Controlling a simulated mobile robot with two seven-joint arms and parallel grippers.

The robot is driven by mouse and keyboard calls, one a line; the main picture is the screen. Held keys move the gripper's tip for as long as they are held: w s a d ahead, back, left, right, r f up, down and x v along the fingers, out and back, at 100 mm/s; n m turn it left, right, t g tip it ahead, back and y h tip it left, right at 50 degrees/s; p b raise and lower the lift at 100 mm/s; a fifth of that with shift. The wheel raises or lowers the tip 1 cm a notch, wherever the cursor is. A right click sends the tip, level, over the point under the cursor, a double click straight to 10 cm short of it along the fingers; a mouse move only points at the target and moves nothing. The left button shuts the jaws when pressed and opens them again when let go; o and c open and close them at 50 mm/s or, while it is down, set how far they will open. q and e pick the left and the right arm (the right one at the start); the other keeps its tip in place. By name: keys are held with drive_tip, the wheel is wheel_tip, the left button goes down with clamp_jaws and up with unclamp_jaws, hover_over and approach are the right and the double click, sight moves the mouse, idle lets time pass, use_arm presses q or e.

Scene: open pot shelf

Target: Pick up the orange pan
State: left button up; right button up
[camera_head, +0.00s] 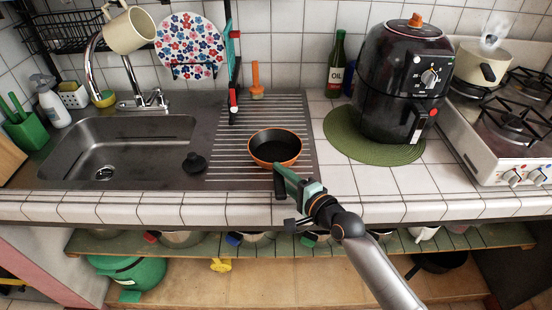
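The orange pan (275,148) has a dark inside and an orange outside. It sits on the ridged metal drainboard to the right of the sink. My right gripper (287,182) reaches in from the lower right at the near side of the pan, by the counter's front edge. A dark green, elongated part lies between the pan's near rim and the gripper body. I cannot tell if it is a finger or the pan's handle, and the finger gap is hidden. My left gripper is not in view.
A sink (120,150) lies left, with a black stopper (194,163) beside it. An orange-handled tool (256,78) stands behind the pan. A black air fryer (402,85) on a green mat (350,140) and a stove (505,130) stand right. The shelf below holds pots.

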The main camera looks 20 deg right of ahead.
clamp_jaws()
idle(1.1)
drive_tip(key=shift+r, duration=0.2)
idle(0.3)
